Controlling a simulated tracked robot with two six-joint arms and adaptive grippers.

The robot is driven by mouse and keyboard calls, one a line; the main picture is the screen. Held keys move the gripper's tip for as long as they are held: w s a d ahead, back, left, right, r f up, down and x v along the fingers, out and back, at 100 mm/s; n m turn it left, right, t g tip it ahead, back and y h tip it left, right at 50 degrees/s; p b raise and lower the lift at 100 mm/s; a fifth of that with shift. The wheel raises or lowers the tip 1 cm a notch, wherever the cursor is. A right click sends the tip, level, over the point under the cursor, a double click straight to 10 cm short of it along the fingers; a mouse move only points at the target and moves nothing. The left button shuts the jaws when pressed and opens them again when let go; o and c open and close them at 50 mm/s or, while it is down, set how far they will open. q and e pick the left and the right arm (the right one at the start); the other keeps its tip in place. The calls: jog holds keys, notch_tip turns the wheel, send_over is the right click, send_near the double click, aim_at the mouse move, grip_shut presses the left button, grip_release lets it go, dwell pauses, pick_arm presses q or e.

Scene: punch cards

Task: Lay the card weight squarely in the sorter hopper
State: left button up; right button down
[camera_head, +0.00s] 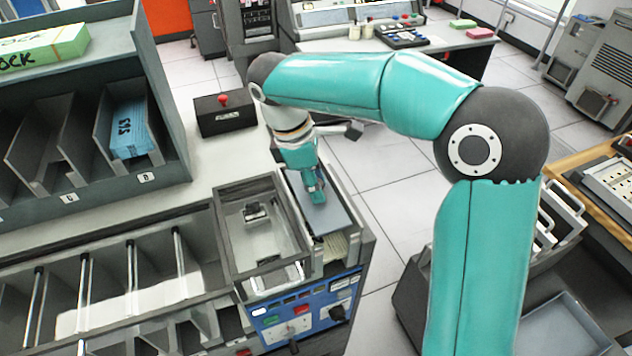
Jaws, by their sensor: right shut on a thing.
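The card weight (327,221) is a flat blue-grey plate in the sorter hopper (356,229), the narrow bay on the right of the sorter. My right gripper (317,196) reaches down from above and is shut on the card weight near its middle. The fingers hide the part they hold. The plate appears roughly lined up with the hopper walls. A stack of cream cards (336,247) shows at the hopper's front, below the plate's near edge. I cannot tell whether the plate rests fully on the cards. My left gripper is out of view.
An open grey bay (238,262) lies left of the hopper, with a blue control panel (303,312) in front. A black box with a red knob (225,115) stands behind. A rack (181,135) holding blue cards (130,130) stands at left.

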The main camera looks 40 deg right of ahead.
aim_at(300, 194)
jog(key=shift+f, duration=0.1)
jog(key=shift+f+b, duration=2.65)
jog(key=shift+f, duration=1.3)
jog(key=c, duration=0.8)
grip_release()
jog(key=v, duration=1.1)
jog(key=shift+r, duration=0.4)
